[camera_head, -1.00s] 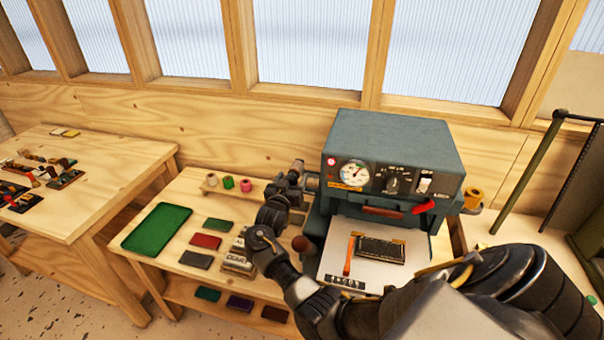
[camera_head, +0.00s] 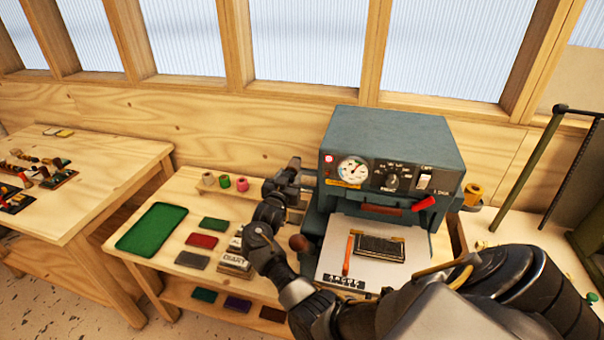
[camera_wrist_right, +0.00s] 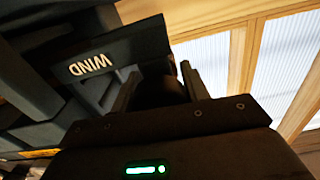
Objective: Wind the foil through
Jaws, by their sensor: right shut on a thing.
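The blue-grey foil machine (camera_head: 390,135) stands on the bench, with a round gauge (camera_head: 352,170), a dial and a red-tipped lever (camera_head: 424,203) on its front. A gold foil roll (camera_head: 473,193) sits at its right side. My right gripper (camera_head: 301,181) is at the machine's upper left side. In the right wrist view its fingers (camera_wrist_right: 160,82) are shut on a dark round knob (camera_wrist_right: 160,88) beside a plate marked WIND (camera_wrist_right: 90,66). The knob is mostly hidden by the gripper in the head view. My left gripper is not in view.
Small foil rolls (camera_head: 225,182) stand on a rack at the left. A brown ball handle (camera_head: 298,243) is close to my forearm. A white bed (camera_head: 340,284) holds a dark plate.

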